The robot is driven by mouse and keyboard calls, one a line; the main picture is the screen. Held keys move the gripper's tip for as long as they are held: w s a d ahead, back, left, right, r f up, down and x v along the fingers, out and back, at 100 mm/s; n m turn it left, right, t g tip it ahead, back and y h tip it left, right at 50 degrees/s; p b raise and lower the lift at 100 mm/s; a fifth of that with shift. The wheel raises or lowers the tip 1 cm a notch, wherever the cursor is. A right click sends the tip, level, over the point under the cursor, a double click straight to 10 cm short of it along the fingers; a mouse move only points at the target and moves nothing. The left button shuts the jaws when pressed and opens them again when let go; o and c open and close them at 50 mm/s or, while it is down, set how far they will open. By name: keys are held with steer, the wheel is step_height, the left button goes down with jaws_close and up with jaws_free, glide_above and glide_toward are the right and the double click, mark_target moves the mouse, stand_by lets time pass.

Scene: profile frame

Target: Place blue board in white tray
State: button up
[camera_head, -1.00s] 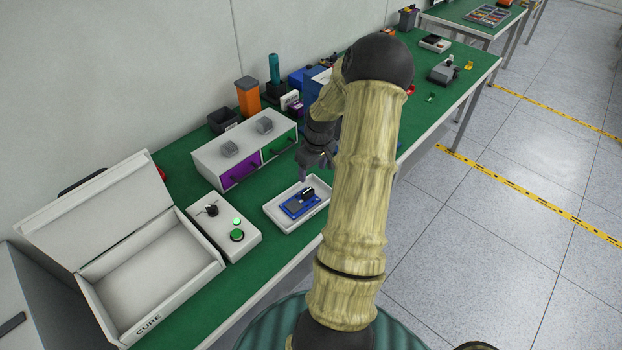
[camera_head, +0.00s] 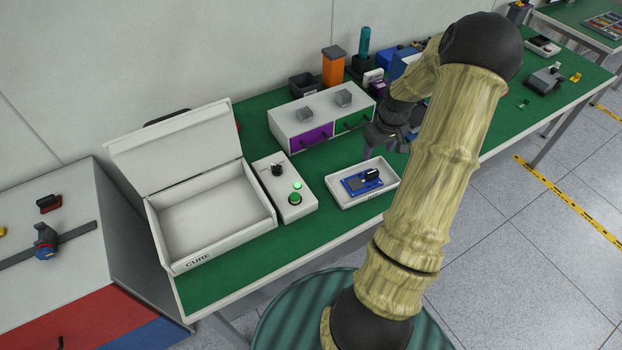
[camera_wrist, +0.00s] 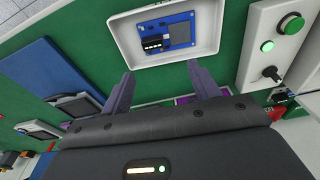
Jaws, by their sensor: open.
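The blue board (camera_head: 359,184) lies in the white tray (camera_head: 341,199) on the green table, with a black part on it. In the wrist view the blue board (camera_wrist: 180,31) also sits inside the white tray (camera_wrist: 146,60). My gripper (camera_head: 378,155) is above the table, just behind the tray. In the wrist view my gripper (camera_wrist: 160,80) has its two fingers spread, with nothing between them, apart from the board. My arm covers the area right of the tray.
A control box (camera_head: 290,205) with a lit green button stands left of the tray. Further left is an open box marked CURE (camera_head: 215,215). A drawer unit (camera_head: 300,128) stands behind, with an orange container (camera_head: 333,70) and other items at the back.

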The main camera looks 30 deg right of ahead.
steer(key=a+r, duration=0.4)
steer(key=a, duration=0.7)
steer(key=s+a+r, duration=0.2)
steer(key=s+a, duration=0.1)
steer(key=a, duration=0.3)
steer(key=s+a+r, duration=0.2)
steer(key=s+a, duration=0.2)
steer(key=a, duration=0.3)
steer(key=s+a+r+t, duration=0.1)
steer(key=s+a+r, duration=0.2)
steer(key=a, duration=0.3)
steer(key=shift+s+a, duration=0.4)
